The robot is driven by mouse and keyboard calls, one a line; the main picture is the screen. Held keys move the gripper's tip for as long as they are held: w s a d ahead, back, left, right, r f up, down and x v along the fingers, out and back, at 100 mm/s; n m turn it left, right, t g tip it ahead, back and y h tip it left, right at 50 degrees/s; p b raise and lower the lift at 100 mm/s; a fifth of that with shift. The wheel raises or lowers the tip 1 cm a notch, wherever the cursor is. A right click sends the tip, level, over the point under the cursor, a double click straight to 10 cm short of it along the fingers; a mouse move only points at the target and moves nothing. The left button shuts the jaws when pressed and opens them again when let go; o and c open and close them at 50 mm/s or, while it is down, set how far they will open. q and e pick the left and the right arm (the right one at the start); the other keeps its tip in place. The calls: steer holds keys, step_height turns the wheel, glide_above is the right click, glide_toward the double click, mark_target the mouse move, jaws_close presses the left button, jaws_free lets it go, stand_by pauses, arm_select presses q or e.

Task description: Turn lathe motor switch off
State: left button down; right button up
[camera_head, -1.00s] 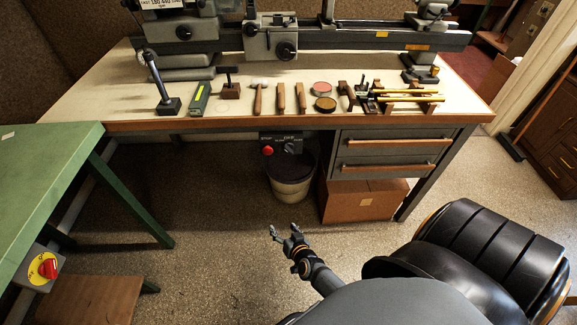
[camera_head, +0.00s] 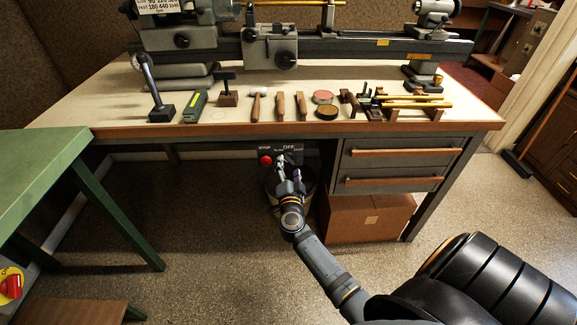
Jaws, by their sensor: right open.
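The lathe motor switch sits on a dark control panel (camera_head: 293,151) below the front edge of the bench, with a red stop button (camera_head: 265,160) at its left. The label above the switch reads OFF; the switch knob is mostly hidden by my fingers. My right gripper (camera_head: 288,162) is open, with its fingertips at the lower part of this panel, right of the red button. I cannot tell whether they touch the switch. The lathe (camera_head: 345,48) stands on the bench. My left gripper is not in view.
The workbench (camera_head: 110,98) holds a row of hand tools along its front. A bin (camera_head: 309,192) stands behind my right gripper. Drawers (camera_head: 396,160) and a cardboard box (camera_head: 365,222) are to its right. A green table (camera_head: 35,165) stands at the left; open floor lies between.

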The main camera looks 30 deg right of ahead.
steer(key=shift+x, duration=1.1)
steer(key=c, duration=1.2)
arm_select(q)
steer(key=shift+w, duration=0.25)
arm_select(e)
steer(key=shift+o, duration=0.2)
